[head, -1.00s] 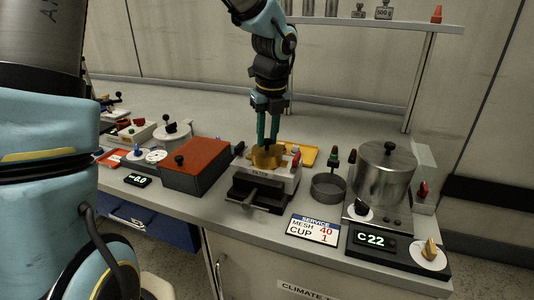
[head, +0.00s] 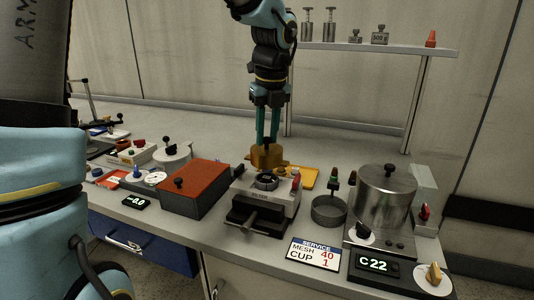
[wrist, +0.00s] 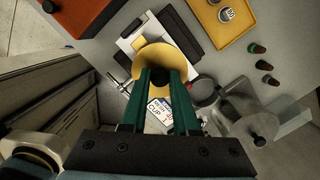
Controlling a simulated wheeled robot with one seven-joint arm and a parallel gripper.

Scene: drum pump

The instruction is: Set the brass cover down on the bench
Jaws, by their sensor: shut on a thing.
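The brass cover (head: 266,156) is a round golden piece with a dark knob on top. My gripper (head: 267,138) is shut on it from above; in the wrist view the green fingers (wrist: 168,85) close on the knob over the golden disc (wrist: 165,62). The cover appears raised behind and above the white device (head: 265,195), whose round dark opening (head: 265,181) is uncovered. The bench (head: 215,135) is grey, with bare surface behind the device. The cover's underside and exact height above the bench cannot be told.
A yellow tray (head: 303,177) lies right of the cover. A red-topped box (head: 191,184) stands at left. A grey round pan (head: 328,210) and a steel pot (head: 386,196) stand at right. Shelf posts (head: 419,105) rise behind.

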